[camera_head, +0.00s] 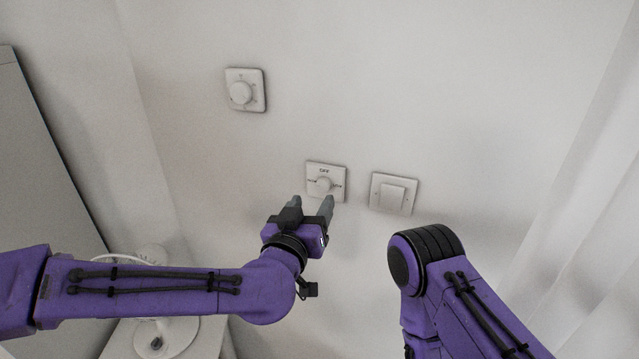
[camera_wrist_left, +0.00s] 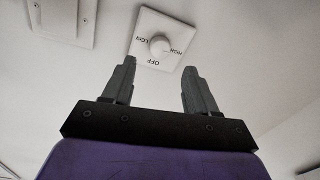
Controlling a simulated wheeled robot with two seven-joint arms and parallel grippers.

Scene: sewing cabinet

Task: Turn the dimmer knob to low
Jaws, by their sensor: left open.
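The dimmer knob (camera_head: 323,184) is a round white knob on a square wall plate (camera_head: 313,167) marked OFF at the top, with small words at either side. In the left wrist view the knob (camera_wrist_left: 160,44) shows on its plate, whose marks read LOW, OFF and HIGH. My left gripper (camera_head: 311,206) is open and empty just below the plate, its fingers pointing at the wall. In the wrist view the fingertips (camera_wrist_left: 158,64) lie either side of the knob's line, apart from it. My right arm shows at the lower right; its gripper is out of view.
A white rocker switch (camera_head: 393,194) is right of the dimmer plate. Another round dial (camera_head: 241,93) on a square plate is higher up and left. A white lamp base (camera_head: 168,335) with a cable stands at lower left. A pale curtain (camera_head: 585,220) hangs at the right.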

